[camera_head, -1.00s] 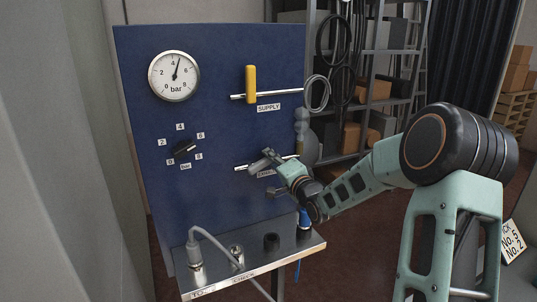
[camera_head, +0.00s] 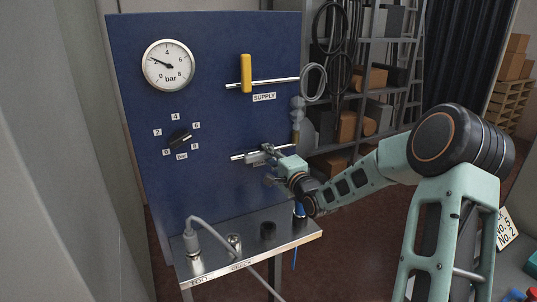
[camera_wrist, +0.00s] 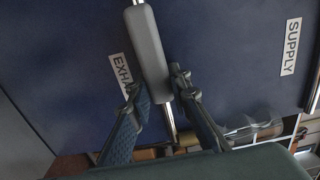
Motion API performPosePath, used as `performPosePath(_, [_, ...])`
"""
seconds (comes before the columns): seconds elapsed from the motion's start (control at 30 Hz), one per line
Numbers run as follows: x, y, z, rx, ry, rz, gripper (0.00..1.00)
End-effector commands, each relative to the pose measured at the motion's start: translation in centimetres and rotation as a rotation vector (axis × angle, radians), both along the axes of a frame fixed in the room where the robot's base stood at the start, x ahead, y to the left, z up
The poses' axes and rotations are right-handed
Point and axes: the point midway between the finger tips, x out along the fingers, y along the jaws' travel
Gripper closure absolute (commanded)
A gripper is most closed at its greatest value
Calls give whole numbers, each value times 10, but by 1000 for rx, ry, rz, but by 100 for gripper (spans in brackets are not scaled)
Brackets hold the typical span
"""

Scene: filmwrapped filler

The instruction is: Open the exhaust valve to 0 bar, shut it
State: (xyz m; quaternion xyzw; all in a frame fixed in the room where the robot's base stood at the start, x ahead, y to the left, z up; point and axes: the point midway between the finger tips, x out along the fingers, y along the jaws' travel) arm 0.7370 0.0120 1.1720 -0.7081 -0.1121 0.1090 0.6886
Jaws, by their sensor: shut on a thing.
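The exhaust valve's grey handle (camera_head: 256,158) is on the lower pipe of the blue panel (camera_head: 215,190). In the wrist view the handle (camera_wrist: 149,50) lies nearly in line with its pipe, which is the open position. My gripper (camera_head: 274,153) is at the handle's right end; in the wrist view its fingers (camera_wrist: 160,92) are on both sides of that end, shut on it. The EXHAUST label (camera_wrist: 122,75) is partly covered by a finger. The pressure gauge (camera_head: 168,65) has its needle pointing up-left, near 2 bar.
The yellow supply handle (camera_head: 246,73) stands upright across the upper pipe. A dial knob (camera_head: 180,136) is at the panel's left. A metal shelf (camera_head: 245,253) with a plug and cable (camera_head: 193,240) juts out below. Storage racks (camera_head: 370,90) stand behind on the right.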

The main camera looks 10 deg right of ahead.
Motion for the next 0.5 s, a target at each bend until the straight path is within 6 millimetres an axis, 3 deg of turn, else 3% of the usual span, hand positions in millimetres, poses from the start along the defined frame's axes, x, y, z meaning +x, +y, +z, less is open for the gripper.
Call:
performPosePath(0.13, [0, 0, -1, -2, 2, 1, 100])
performPosePath(0.17, [0, 0, -1, -2, 2, 1, 79])
performPosePath(0.3, [0, 0, -1, -2, 0, 1, 64])
performPosePath(0.5, [0, 0, 0, -2, 0, 0, 64])
